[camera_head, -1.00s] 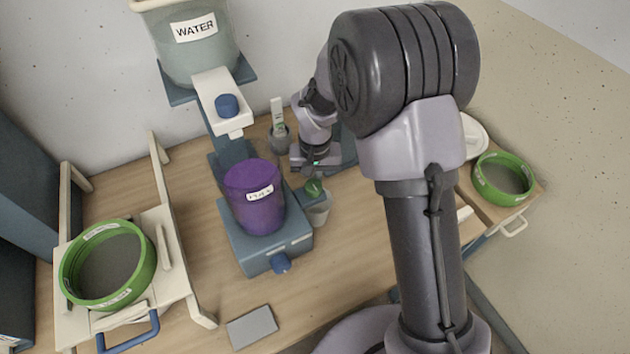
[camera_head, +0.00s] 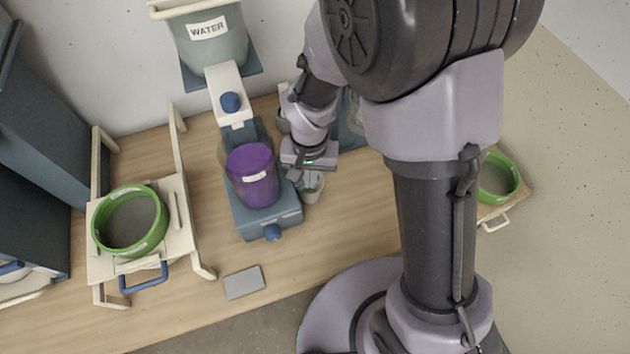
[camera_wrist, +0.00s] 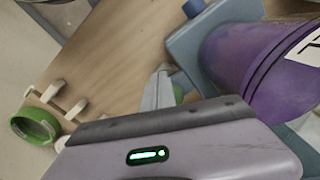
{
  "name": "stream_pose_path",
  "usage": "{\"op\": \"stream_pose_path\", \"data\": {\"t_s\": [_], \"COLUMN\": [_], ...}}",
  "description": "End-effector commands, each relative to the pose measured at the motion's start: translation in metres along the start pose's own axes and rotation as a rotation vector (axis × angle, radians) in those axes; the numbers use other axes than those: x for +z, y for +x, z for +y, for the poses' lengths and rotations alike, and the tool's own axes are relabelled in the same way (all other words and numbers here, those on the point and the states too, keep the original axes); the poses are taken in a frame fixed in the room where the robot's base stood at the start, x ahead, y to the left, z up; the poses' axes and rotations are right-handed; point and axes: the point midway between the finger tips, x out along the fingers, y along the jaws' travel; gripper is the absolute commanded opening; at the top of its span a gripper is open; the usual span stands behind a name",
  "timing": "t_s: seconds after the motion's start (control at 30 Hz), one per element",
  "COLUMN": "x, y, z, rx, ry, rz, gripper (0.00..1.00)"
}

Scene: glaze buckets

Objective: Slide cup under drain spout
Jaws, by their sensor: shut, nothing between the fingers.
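A small grey cup (camera_head: 312,188) stands on the table close to the right side of the blue stand (camera_head: 270,220). The stand holds a purple bucket (camera_head: 252,178) with a white label. My gripper (camera_head: 295,175) is low between the bucket and the cup, its fingers shut and empty. It covers part of the cup and the stand's right side, so I cannot tell whether they touch. In the wrist view, the shut fingers (camera_wrist: 162,75) point beside the purple bucket (camera_wrist: 250,65); a bit of green (camera_wrist: 178,93) shows behind them. I cannot make out the drain spout or the cup there.
A WATER bucket (camera_head: 209,45) stands behind, above a white arm with a blue knob (camera_head: 230,102). A cream rack (camera_head: 110,265) with a green sieve (camera_head: 130,221) is at left. A grey block (camera_head: 244,282) lies in front; another green sieve (camera_head: 499,177) is at right.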

Motion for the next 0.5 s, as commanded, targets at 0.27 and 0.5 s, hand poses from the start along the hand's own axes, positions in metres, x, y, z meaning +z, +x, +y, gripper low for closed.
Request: {"op": "stream_pose_path", "data": {"t_s": [0.27,0.5], "x": [0.0,-0.001], "y": [0.059,0.093], "z": [0.0,0.0], "rx": [0.002,0.001], "ry": [0.0,-0.002], "rz": [-0.003,-0.001], "gripper": [0.0,0.0]}}
